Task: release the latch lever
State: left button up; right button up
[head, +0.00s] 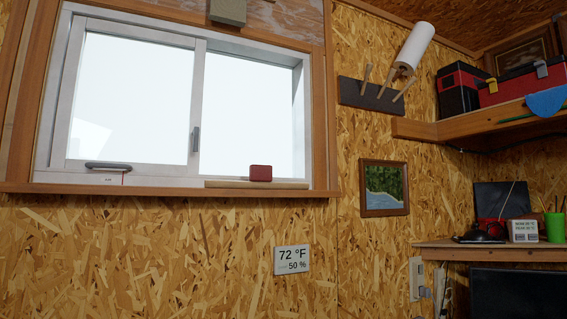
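A second grey handle (196,139) stands upright on the middle stile between the panes. I cannot tell from this view which of the two is the latch lever. Neither of my grippers shows in the head view.
A red box (260,173) sits on the sill at right. Below hang a display panel (292,260) and a framed picture (384,188). At right, an upper shelf (480,119) holds toolboxes and a lower shelf (500,252) holds small items. The wall below the window is otherwise bare.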

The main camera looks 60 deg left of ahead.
aim_at(196, 132)
jog(key=u, duration=2.45)
jog(key=j+z, duration=0.2)
jog(key=z, duration=0.2)
